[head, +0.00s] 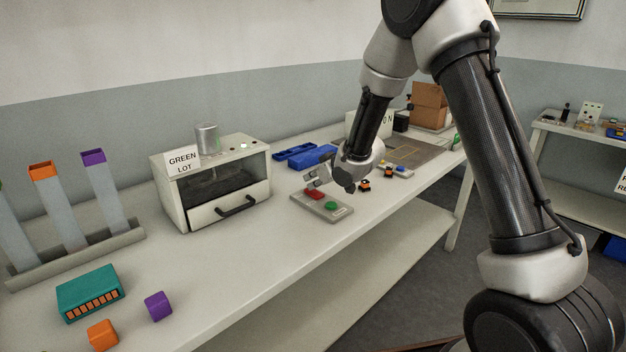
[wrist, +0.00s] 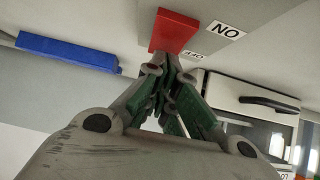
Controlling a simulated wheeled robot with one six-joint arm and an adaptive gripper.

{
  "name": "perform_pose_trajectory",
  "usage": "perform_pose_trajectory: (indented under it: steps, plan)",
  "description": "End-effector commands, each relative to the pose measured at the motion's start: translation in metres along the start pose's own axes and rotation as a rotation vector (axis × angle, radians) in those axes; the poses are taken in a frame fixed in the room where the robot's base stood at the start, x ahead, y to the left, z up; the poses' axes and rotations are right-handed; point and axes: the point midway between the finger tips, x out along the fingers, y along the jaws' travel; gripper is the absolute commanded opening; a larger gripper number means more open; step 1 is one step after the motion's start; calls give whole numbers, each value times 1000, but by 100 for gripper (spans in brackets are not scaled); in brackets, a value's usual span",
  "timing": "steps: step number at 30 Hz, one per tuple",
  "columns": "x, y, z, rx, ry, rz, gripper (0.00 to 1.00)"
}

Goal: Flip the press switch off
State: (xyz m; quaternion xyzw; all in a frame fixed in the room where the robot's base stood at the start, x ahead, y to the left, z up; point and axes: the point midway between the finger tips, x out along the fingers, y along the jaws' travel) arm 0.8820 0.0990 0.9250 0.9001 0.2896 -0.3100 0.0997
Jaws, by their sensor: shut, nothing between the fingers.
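A grey switch panel (head: 337,214) lies on the bench. It carries a red switch (head: 313,194) and a round green button (head: 331,206). In the wrist view the red switch (wrist: 174,28) lies beyond my fingertips, with an ON label (wrist: 226,30) and an OFF label (wrist: 192,54), both upside down, beside it. My gripper (head: 312,183) is shut and empty, low above the red switch. In the wrist view its fingertips (wrist: 171,60) overlap the switch's near edge, at the OFF label's end. I cannot tell whether they touch it.
A white machine with a GREEN LOT sign (head: 182,160) and a drawer stands left of the panel. Blue trays (head: 306,156) lie behind it. Small orange-black parts (head: 364,185) are to the right. The bench front is clear between the panel and the purple cube (head: 158,305).

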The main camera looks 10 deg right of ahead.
Motion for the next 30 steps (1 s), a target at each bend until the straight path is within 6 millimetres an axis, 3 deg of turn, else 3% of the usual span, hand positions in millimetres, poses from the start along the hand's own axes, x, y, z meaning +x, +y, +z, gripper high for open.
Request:
perform_pose_trajectory:
  steps: [13, 30]
  plan:
    - [6, 0, 4, 0, -2, 0, 0]
    - [-7, 0, 13, 0, -3, 0, 0]
